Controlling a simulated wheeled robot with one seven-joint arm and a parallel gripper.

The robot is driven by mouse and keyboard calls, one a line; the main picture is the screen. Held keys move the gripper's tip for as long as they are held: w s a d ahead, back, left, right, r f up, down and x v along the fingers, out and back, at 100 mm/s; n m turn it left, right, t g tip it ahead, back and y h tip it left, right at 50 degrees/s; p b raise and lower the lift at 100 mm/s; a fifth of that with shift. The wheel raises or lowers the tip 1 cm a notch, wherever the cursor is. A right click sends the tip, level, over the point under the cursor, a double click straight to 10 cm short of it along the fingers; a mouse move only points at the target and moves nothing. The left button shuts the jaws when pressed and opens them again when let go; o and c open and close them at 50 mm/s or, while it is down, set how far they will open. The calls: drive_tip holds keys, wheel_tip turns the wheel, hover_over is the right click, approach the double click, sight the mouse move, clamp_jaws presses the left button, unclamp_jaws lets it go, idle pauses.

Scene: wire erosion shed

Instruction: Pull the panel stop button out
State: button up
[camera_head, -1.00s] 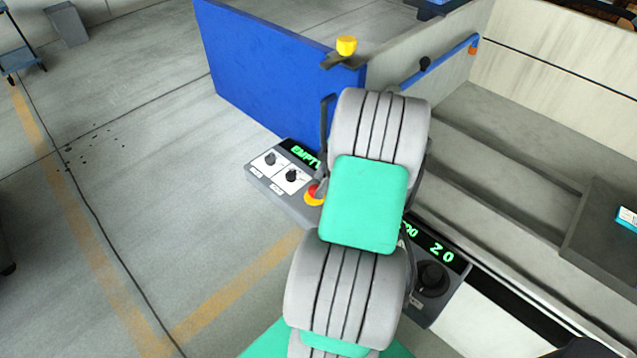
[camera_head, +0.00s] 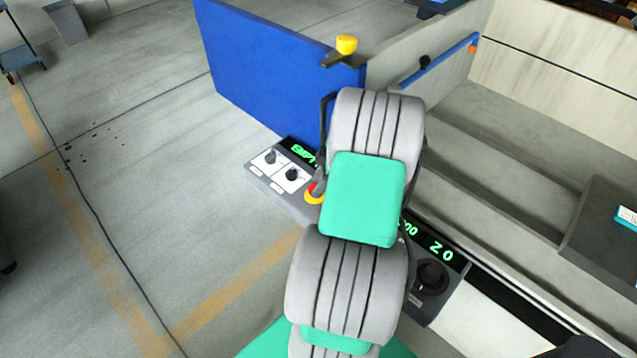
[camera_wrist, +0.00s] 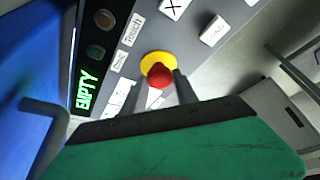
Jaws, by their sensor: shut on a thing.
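The panel stop button (camera_wrist: 160,75) is a red mushroom head on a yellow collar, on the grey control panel (camera_head: 292,203). In the wrist view my gripper (camera_wrist: 161,88) has one finger on each side of the red head, shut on it. In the head view the button (camera_head: 316,195) shows only as a yellow rim and a sliver of red, mostly hidden behind my arm. I cannot tell how far the red head stands off the collar.
Two black knobs and a green "EMPTY" display (camera_wrist: 88,90) share the panel. A blue wall panel (camera_head: 270,80) with a yellow lamp (camera_head: 346,45) rises behind. A larger black knob (camera_head: 432,277) sits at right.

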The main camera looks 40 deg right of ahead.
clamp_jaws()
idle(0.6)
drive_tip(key=shift+r, duration=0.65)
drive_tip(key=o, duration=1.1)
unclamp_jaws()
drive_tip(key=b+v, duration=0.1)
drive_tip(key=v, duration=0.6)
drive_tip(key=shift+r, duration=0.4)
